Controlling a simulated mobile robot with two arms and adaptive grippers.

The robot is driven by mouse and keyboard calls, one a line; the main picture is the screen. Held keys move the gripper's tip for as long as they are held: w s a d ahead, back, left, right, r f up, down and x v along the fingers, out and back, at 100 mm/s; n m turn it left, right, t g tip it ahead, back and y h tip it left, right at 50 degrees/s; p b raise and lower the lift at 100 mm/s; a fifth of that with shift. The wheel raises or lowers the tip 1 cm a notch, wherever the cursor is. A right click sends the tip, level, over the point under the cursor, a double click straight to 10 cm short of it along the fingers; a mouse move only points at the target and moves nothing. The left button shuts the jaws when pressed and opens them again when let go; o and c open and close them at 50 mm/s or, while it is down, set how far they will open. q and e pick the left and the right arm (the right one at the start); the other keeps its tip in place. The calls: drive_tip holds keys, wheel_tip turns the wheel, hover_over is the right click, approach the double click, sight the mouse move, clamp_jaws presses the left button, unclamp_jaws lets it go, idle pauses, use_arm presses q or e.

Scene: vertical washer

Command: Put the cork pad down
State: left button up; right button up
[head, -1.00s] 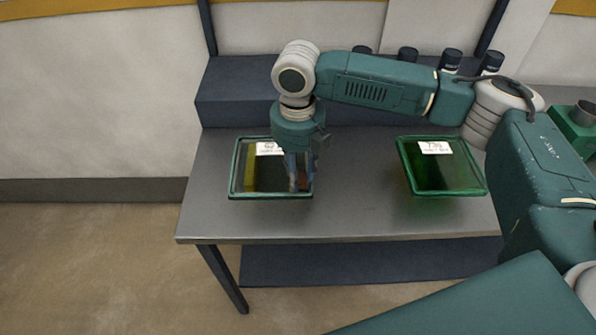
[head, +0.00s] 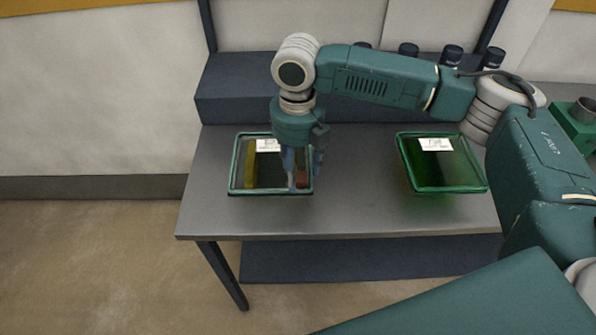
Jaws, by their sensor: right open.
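My right gripper (head: 303,180) points down into the right part of the left green-rimmed tray (head: 236,162) on the grey table. Its fingers are open. A small brown piece, likely the cork pad (head: 302,181), stands in the tray at the fingers, by the right wall. The fingers partly hide it, and I cannot tell whether they touch it. A yellow strip (head: 250,170) is along the tray's left side. My left gripper is out of view.
A second green tray (head: 481,183) with a white label stands to the right and looks empty. The grey table (head: 350,215) is clear between the trays. A dark raised shelf (head: 235,95) runs along the back, with several dark-capped bottles (head: 451,56) behind my right arm.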

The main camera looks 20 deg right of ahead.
sight(297, 176)
wheel_tip(297, 176, up, 11)
drive_tip(key=b, duration=0.2)
idle(0.6)
